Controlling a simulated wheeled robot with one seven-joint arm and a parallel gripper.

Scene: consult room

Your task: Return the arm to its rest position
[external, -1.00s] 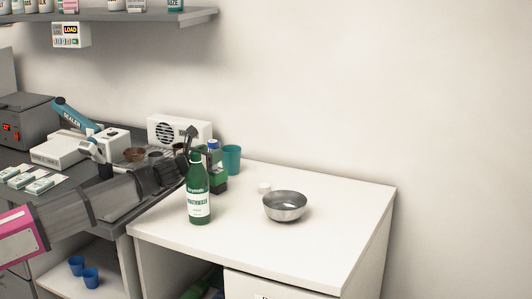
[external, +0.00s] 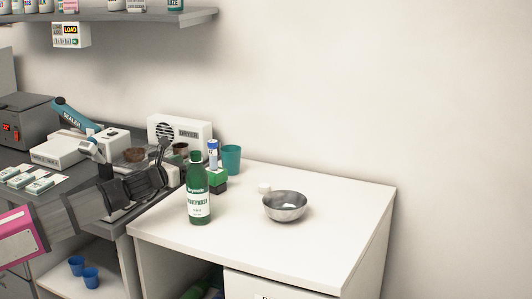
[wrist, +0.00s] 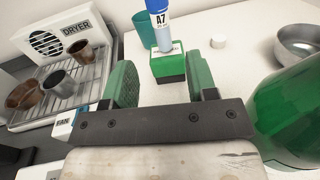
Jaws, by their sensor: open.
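My arm reaches in from the lower left in the external view, with my gripper (external: 165,160) over the edge of the drying rack, left of the green bottle. In the wrist view my gripper (wrist: 162,82) is open, its two green-padded fingers apart with nothing held between them. Beyond the fingers a blue-capped tube labelled A7 (wrist: 162,30) stands upright in a green block (wrist: 167,66). The tube (external: 213,152) and block (external: 218,183) also show on the white counter in the external view.
A green mouthwash bottle (external: 198,205) stands close at the right of my gripper. A teal cup (external: 231,160), white cap (external: 264,188) and metal bowl (external: 285,207) are on the white counter (external: 335,215). The dryer (external: 180,130) and rack with brown and grey cups (wrist: 60,82) lie left.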

